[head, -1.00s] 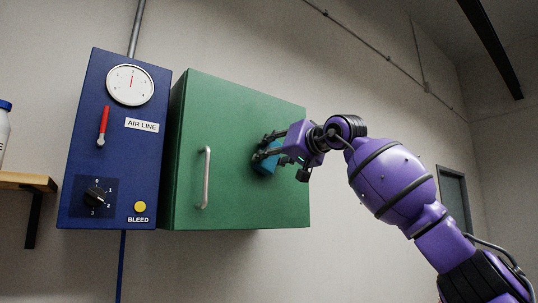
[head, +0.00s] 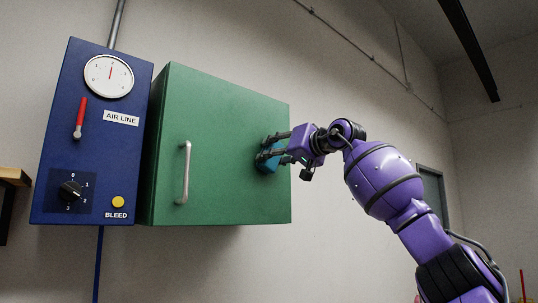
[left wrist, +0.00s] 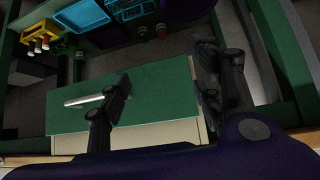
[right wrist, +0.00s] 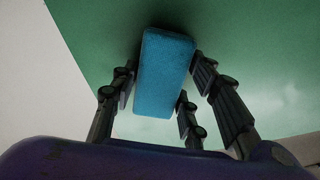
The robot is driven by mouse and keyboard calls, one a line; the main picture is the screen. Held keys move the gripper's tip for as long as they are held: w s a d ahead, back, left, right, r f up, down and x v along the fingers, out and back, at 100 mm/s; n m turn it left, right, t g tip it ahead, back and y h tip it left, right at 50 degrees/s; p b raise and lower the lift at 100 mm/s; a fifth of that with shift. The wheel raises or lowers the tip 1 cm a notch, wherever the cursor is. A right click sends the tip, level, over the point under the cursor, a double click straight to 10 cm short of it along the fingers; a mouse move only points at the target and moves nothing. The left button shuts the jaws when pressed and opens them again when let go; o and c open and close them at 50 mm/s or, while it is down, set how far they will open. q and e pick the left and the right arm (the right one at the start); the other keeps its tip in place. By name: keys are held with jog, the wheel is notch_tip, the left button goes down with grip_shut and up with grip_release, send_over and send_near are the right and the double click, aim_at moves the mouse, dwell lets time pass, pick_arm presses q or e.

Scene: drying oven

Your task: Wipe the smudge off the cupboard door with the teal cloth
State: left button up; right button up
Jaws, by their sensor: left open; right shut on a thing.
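The green cupboard door (head: 225,150) is shut, with a pale upright handle (head: 185,172) on its left side. My right gripper (head: 269,148) is shut on the teal cloth (head: 268,164), near the door's right edge. In the right wrist view the cloth (right wrist: 163,72) is a thick block between the fingers, against or very close to the green surface; contact is hard to tell. I see no smudge; the cloth and fingers hide part of the door. My left gripper (left wrist: 165,92) is open and empty in the left wrist view, away from the cupboard.
A blue air-line panel (head: 95,150) with gauge, red lever and knob stands left of the cupboard. A wooden shelf (head: 14,176) is at far left. Below my left gripper is a green-topped surface (left wrist: 160,85) with a metal bar, among dark green frame posts.

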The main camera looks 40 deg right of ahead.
jog(key=shift+d, duration=0.25)
jog(key=shift+s+d, duration=0.15)
jog(key=shift+s, duration=1.3)
jog(key=shift+s+d, duration=0.15)
jog(key=shift+s, duration=1.3)
jog(key=s, duration=0.3)
jog(key=shift+d, duration=0.1)
jog(key=shift+w, duration=0.1)
